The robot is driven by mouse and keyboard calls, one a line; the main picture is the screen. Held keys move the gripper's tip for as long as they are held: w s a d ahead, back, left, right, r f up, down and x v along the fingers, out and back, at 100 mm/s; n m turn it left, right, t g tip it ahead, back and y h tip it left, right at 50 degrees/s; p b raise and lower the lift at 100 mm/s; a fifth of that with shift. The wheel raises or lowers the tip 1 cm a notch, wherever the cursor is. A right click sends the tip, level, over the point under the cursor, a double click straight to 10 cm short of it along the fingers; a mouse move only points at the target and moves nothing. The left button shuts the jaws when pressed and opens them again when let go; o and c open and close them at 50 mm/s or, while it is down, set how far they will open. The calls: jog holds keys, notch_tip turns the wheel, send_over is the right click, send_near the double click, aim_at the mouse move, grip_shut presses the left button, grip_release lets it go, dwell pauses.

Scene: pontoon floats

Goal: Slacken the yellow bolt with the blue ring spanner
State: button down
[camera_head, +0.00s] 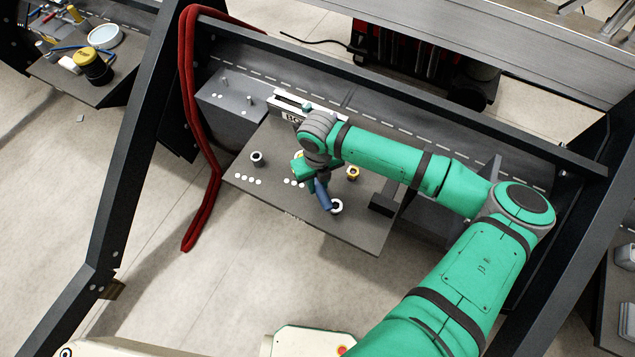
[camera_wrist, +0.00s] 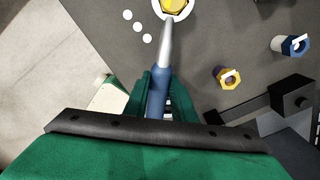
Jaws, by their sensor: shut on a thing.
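My gripper (camera_head: 312,172) is shut on the blue ring spanner, whose blue handle (camera_wrist: 157,88) runs between the green fingers in the wrist view. The handle (camera_head: 322,196) also shows below my gripper in the head view. Its silver shank reaches up to a yellow bolt (camera_wrist: 174,5) at the top edge of the wrist view. A pale ring surrounds that bolt's head, which is partly cut off. I cannot tell whether the spanner is fully seated on it.
Another yellow bolt (camera_wrist: 228,77) and a blue bolt (camera_wrist: 290,45) stand to the right. The grey plate (camera_head: 270,190) also bears a dark bolt (camera_head: 257,158), a pale-topped one (camera_head: 337,206) and a black block (camera_head: 382,204). A red hose (camera_head: 205,205) hangs at the left.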

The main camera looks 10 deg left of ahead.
jog(key=shift+d, duration=0.2)
jog(key=shift+a, duration=0.15)
jog(key=shift+s+a+m, duration=0.15)
jog(key=shift+a+m, duration=0.2)
jog(key=shift+m, duration=0.05)
jog(key=shift+r, duration=0.1)
jog(key=shift+r, duration=0.65)
jog(key=shift+a+r, duration=0.1)
jog(key=shift+r, duration=1.6)
